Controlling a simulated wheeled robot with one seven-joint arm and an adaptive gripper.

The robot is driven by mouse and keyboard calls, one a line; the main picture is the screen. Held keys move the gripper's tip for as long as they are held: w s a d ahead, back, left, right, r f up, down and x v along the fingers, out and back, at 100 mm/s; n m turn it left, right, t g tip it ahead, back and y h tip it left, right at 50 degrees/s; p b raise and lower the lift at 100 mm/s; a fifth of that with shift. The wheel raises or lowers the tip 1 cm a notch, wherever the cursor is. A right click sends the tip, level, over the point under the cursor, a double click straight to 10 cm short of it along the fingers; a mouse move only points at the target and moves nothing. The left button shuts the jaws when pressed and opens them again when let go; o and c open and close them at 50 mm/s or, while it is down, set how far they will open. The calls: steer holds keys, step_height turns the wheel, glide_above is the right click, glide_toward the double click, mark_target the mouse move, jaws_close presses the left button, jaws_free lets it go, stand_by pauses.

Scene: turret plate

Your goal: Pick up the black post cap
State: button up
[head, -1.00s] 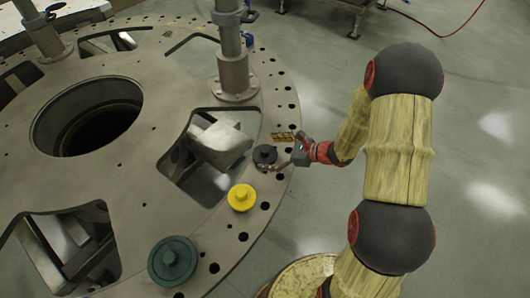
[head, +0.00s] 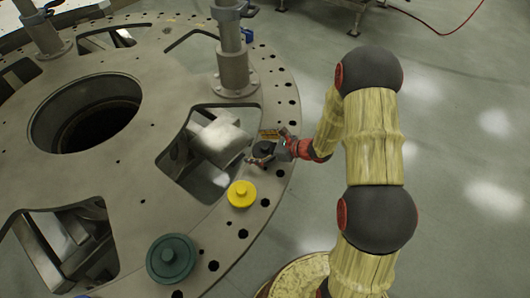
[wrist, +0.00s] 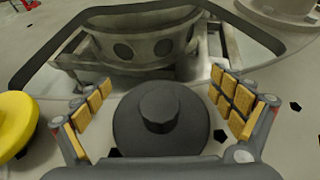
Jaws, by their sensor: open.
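The black post cap (wrist: 161,120) is a dark round disc with a raised knob, sitting on the turret plate (head: 130,175). In the wrist view it lies between the two yellow-padded fingers of my gripper (wrist: 163,108), with a gap on each side near the fingertips. In the head view my gripper (head: 265,148) is over the plate's outer rim, and the cap (head: 264,147) is partly hidden by it. My gripper is open and holds nothing.
A yellow cap (head: 242,194) and a larger green cap (head: 171,258) sit on the rim nearby. A grey post (head: 233,65) stands behind the black cap. A cutout with a metal block (head: 222,135) lies left of it.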

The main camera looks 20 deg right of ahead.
steer(key=shift+c, duration=0.9)
steer(key=c, duration=1.4)
